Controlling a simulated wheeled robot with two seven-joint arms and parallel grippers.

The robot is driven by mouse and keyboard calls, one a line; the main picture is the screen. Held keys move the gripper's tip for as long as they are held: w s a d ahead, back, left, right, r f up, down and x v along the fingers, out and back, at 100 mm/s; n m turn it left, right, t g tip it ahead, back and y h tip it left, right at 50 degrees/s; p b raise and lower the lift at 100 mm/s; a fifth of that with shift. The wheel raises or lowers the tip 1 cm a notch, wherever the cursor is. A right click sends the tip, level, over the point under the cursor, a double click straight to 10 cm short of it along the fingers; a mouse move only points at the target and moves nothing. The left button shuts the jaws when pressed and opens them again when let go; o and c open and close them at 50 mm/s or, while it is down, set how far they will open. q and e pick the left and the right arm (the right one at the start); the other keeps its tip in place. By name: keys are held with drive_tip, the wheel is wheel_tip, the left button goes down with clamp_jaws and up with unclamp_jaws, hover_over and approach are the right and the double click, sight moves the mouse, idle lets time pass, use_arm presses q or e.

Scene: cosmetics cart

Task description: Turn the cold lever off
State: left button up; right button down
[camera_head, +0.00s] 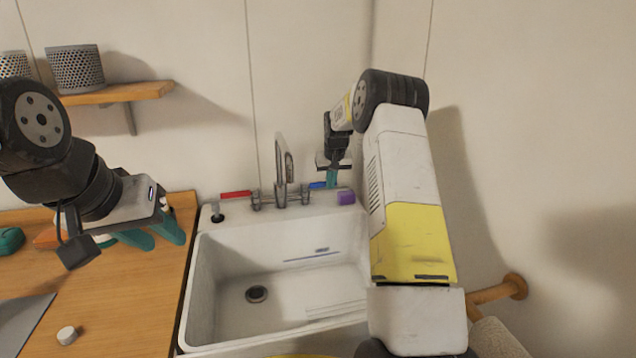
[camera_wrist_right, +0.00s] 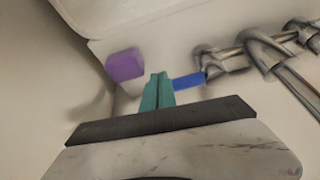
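The faucet (camera_head: 282,178) stands at the back of the white sink, with a red lever (camera_head: 236,194) on its left and a blue lever (camera_head: 317,185) on its right. In the right wrist view the blue lever (camera_wrist_right: 188,81) points from the metal valve toward my right gripper (camera_wrist_right: 158,80). Its teal fingers are together, with nothing seen between them, right beside the lever's free end; I cannot tell whether they touch. In the head view my right gripper (camera_head: 332,178) is by the lever. My left gripper (camera_head: 158,240) is open and empty above the wooden counter.
A purple block (camera_head: 346,198) sits on the sink's back rim, close to my right gripper. The white basin (camera_head: 225,285) looks empty. A wooden shelf (camera_head: 130,92) with perforated pots is on the wall at left. A small white object (camera_head: 67,335) is on the counter.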

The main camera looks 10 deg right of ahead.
drive_tip(key=v, duration=1)
drive_tip(key=s+a+r+t+y, duration=0.1)
drive_tip(key=s+a+r, duration=0.2)
drive_tip(key=s+r, duration=0.5)
drive_tip(key=s+a+r, duration=0.2)
drive_tip(key=s+r, duration=0.3)
drive_tip(key=s, duration=0.7)
drive_tip(key=s+a+f, duration=0.2)
drive_tip(key=s, duration=1)
drive_tip(key=s+a+f+n+y, duration=0.1)
drive_tip(key=s+a+f, duration=0.1)
drive_tip(key=s, duration=1)
drive_tip(key=shift+a+t, duration=0.4)
drive_tip(key=shift+a, duration=0.1)
drive_tip(key=shift+r, duration=0.1)
